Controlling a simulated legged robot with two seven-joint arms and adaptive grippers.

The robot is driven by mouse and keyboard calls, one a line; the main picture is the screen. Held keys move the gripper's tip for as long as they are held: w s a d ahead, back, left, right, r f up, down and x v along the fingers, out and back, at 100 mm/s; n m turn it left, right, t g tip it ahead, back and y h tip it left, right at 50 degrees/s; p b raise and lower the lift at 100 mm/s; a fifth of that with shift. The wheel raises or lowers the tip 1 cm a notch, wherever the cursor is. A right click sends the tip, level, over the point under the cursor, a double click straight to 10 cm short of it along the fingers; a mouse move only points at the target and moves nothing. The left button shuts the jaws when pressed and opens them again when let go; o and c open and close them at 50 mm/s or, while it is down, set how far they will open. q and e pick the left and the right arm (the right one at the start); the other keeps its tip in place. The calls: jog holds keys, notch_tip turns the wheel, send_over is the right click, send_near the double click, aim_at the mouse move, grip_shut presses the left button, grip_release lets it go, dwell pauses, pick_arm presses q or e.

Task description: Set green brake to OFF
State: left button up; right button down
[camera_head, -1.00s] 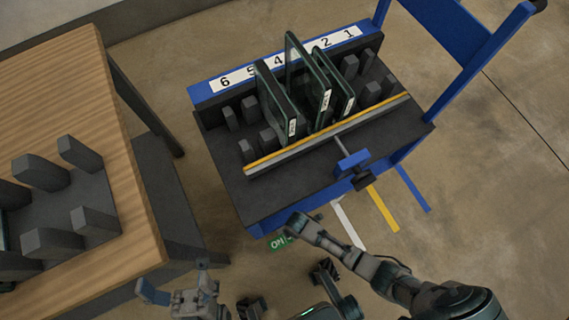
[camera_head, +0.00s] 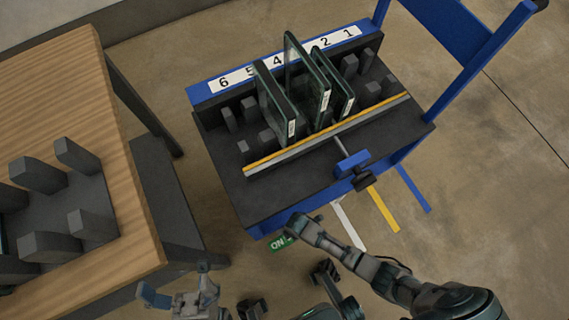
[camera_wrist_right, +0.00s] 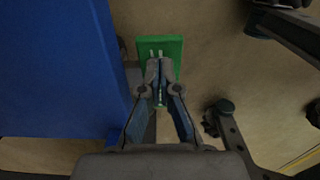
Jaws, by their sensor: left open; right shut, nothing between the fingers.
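The green brake (camera_head: 277,243) is a small plate at the near left corner of the blue cart, and its visible lettering reads ON. It also shows in the right wrist view as a green plate (camera_wrist_right: 174,46), partly hidden behind my fingertips. My right gripper (camera_wrist_right: 160,72) is shut with nothing between its fingers, its tips over the plate; I cannot tell whether they touch it. In the head view the end of my right arm (camera_head: 297,226) covers the plate's right side. My left gripper (camera_head: 178,284) is open and empty at the lower left, away from the brake.
The blue cart (camera_head: 262,228) carries several upright glass panes (camera_head: 306,80) between dark blocks, behind a yellow-topped bar (camera_head: 325,135). A blue clamp (camera_head: 352,164) sits at its front. A wooden table (camera_head: 60,80) stands left. White, yellow and blue floor stripes lie right of my arm.

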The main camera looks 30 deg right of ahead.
jog(key=shift+f, duration=0.25)
